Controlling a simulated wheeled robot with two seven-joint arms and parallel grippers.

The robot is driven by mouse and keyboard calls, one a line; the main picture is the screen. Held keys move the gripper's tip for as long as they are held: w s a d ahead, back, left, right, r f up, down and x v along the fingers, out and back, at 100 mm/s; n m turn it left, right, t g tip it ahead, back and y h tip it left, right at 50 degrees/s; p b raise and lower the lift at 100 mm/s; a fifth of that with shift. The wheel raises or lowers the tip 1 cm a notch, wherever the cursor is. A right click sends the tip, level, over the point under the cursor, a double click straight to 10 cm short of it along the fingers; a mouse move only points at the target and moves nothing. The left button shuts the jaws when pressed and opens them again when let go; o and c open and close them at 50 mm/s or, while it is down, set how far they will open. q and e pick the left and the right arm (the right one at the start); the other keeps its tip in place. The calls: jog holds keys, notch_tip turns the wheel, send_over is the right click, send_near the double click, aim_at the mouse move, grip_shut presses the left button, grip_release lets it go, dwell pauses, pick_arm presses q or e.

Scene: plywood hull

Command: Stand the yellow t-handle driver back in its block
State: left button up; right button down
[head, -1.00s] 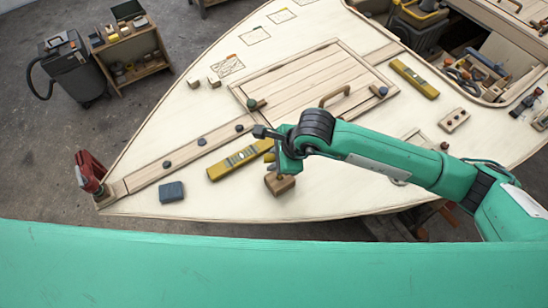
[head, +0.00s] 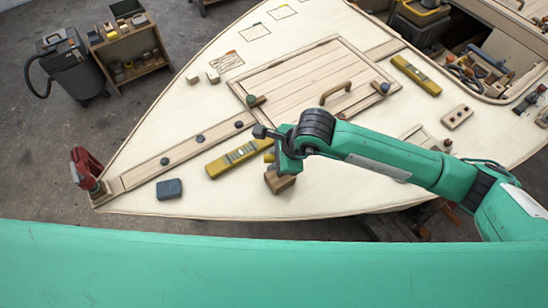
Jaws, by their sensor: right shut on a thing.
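My right gripper (head: 284,165) points down over the near side of the pale plywood deck, its fingers mostly hidden behind the green wrist. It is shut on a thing. A small yellow piece (head: 269,157) shows just left of it, probably the handle of the yellow t-handle driver; the rest of the driver is hidden. A brown wooden block (head: 281,183) is directly below the gripper, its top partly covered. I cannot tell whether the driver touches this block. A pale block with several dark holes (head: 457,118) lies farther right on the deck. My left gripper is out of view.
A yellow level (head: 232,160) lies just left of the gripper and a blue-grey block (head: 169,189) farther left. A red tool (head: 87,170) is at the bow tip. A hatch with a wooden handle (head: 336,93) lies behind. Another yellow level (head: 416,75) lies right of the hatch.

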jog(key=shift+f+b, duration=0.75)
jog(key=shift+f, duration=0.05)
jog(key=c, duration=1.2)
grip_release()
jog(key=b+v, duration=0.3)
jog(key=v, duration=1.1)
jog(key=shift+f, duration=0.1)
